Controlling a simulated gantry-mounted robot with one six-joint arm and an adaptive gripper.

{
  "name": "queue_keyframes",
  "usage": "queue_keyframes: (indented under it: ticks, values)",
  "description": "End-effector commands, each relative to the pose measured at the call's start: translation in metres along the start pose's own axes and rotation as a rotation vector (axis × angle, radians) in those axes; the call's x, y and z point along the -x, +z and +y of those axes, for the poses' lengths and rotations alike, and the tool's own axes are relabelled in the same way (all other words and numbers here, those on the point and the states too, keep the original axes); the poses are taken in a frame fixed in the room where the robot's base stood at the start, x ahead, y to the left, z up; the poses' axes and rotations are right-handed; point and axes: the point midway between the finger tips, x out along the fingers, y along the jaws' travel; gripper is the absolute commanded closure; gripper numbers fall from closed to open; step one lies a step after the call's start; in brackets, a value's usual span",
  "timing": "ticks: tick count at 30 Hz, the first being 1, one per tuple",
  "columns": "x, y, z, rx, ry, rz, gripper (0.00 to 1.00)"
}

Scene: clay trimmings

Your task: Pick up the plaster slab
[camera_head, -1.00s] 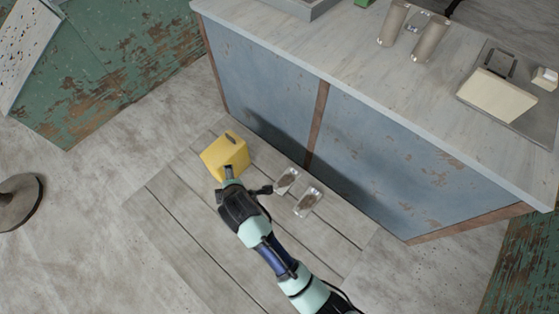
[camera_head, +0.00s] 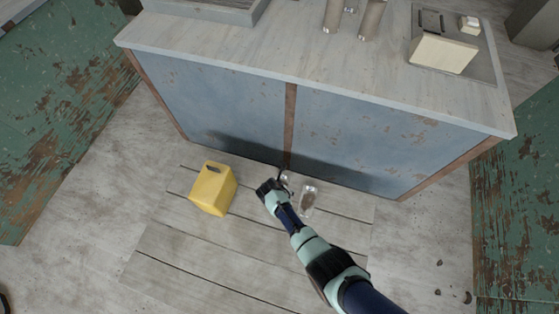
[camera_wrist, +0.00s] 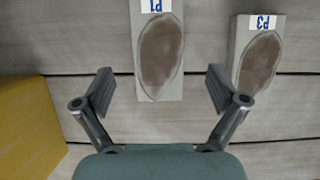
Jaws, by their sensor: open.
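Two pale slabs with brown oval hollows lie on the wooden boards. The one labelled P1 (camera_wrist: 160,55) is in the middle of the wrist view, its near end between the fingers. The one labelled P3 (camera_wrist: 259,62) lies to its right and also shows in the head view (camera_head: 309,199). My gripper (camera_wrist: 161,88) is open and empty, pointing down over P1. I cannot tell how high above it the fingertips are. In the head view my arm hides most of P1. A cream block (camera_head: 443,54) stands on the counter at the upper right.
A yellow container (camera_head: 213,189) stands left of my gripper; its edge shows in the wrist view (camera_wrist: 28,125). The blue-sided counter (camera_head: 225,105) rises just behind the slabs. The boards in front are clear.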

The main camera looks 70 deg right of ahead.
Motion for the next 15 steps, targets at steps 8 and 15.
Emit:
queue_keyframes:
  ticks: [8, 15]
  values:
    - [-0.047, -0.002, 0.001, -0.001, 0.000, 0.000, 0.04]
    - [-0.044, 0.000, 0.001, -0.001, 0.001, 0.000, 0.09]
